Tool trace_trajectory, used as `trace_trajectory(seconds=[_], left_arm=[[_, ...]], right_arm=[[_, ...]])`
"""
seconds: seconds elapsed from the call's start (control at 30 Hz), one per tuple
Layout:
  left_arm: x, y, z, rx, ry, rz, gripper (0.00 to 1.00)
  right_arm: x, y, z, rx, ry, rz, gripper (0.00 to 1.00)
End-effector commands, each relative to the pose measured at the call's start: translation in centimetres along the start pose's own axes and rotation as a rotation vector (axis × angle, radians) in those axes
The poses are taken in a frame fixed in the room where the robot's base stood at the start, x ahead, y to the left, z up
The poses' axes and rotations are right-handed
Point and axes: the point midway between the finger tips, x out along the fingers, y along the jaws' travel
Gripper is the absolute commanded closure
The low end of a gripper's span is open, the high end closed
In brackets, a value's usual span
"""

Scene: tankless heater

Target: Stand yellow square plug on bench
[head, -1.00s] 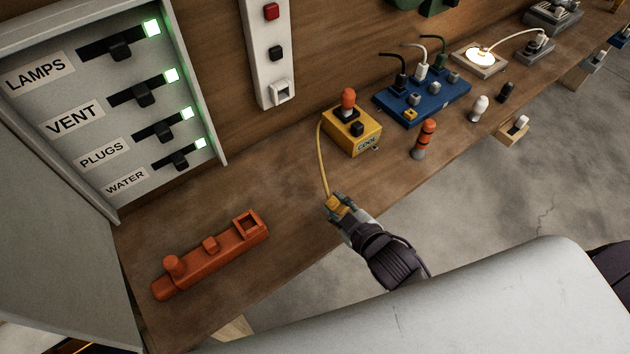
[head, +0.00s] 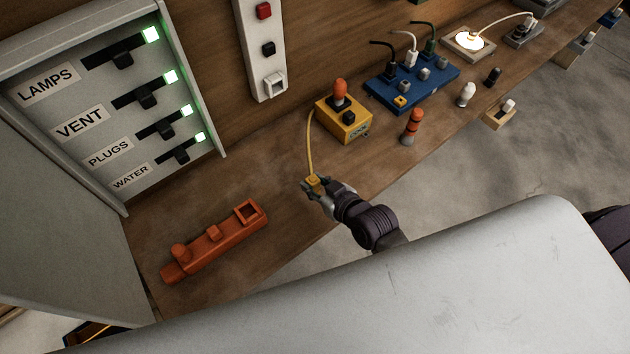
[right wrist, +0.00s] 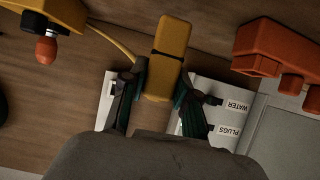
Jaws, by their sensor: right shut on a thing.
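The yellow square plug (head: 314,181) is at the end of a yellow cord, and my right gripper (head: 316,187) is shut on it over the front part of the bench (head: 265,167). In the right wrist view the plug (right wrist: 166,60) is a long yellow block with a dark band, held between the two fingers of the gripper (right wrist: 152,92). The cord runs up to the yellow box (head: 343,120) marked COOL, with an orange knob on top. I cannot tell whether the plug touches the bench. My left gripper is not in view.
A switch panel (head: 110,110) stands at left. The bench between box and orange block is clear.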

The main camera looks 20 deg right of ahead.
Motion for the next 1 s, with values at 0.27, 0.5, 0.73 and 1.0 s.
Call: trace_trajectory(seconds=[0.27, 0.5, 0.73, 1.0], left_arm=[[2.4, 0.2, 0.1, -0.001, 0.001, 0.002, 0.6], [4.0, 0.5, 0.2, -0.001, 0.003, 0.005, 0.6], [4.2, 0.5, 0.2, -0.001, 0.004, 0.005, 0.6], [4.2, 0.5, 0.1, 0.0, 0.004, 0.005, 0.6]], right_arm=[[1.5, 0.0, 2.9, -0.002, -0.001, 0.0, 1.0], [2.5, 0.0, 5.0, -0.002, -0.001, 0.0, 1.0], [2.7, 0.0, 5.3, -0.001, 0.0, 0.0, 1.0], [2.7, 0.0, 5.3, -0.002, 0.0, 0.0, 1.0]])
